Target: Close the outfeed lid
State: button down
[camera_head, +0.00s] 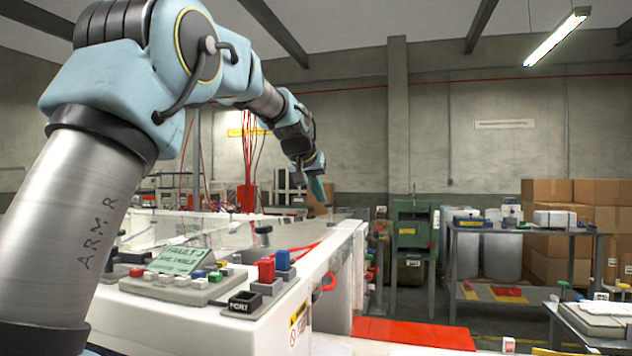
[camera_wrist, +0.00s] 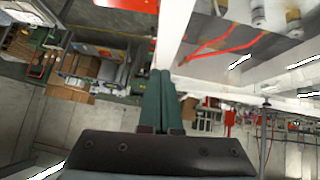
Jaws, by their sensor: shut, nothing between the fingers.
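My gripper (camera_head: 318,192) is at the end of my extended arm, above the far end of the long white machine (camera_head: 205,325). Its green fingers (camera_wrist: 161,78) are together and empty in the wrist view. A red flat panel (camera_head: 415,333) lies low beside the machine at its right. I cannot tell for sure which part is the outfeed lid. In the wrist view, the machine's white frame (camera_wrist: 176,30) runs close to the right of the fingertips, with a red bent rod (camera_wrist: 222,45) farther right. I cannot tell whether the fingers touch the machine.
A control panel (camera_head: 180,285) with buttons and a small screen sits on the machine's near end. A green machine (camera_head: 412,235), a grey bench (camera_head: 520,232) and stacked cardboard boxes (camera_head: 560,192) stand to the right. Floor shows between the benches.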

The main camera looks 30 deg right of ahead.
aim_at(327, 230)
jog(key=p+x, duration=0.1)
jog(key=x, duration=0.2)
jog(key=shift+w+d+f, duration=0.2)
jog(key=f, duration=0.1)
jog(key=f+p, duration=0.1)
jog(key=f, duration=0.1)
jog(key=shift+d+f, duration=0.15)
jog(key=shift+d, duration=0.1)
jog(key=shift+d+f, duration=0.1)
jog(key=shift+f, duration=0.55)
jog(key=f+b, duration=0.2)
jog(key=f, duration=0.1)
jog(key=shift+s+d+f, duration=0.15)
jog(key=shift+s+f, duration=0.05)
jog(key=shift+r, duration=0.2)
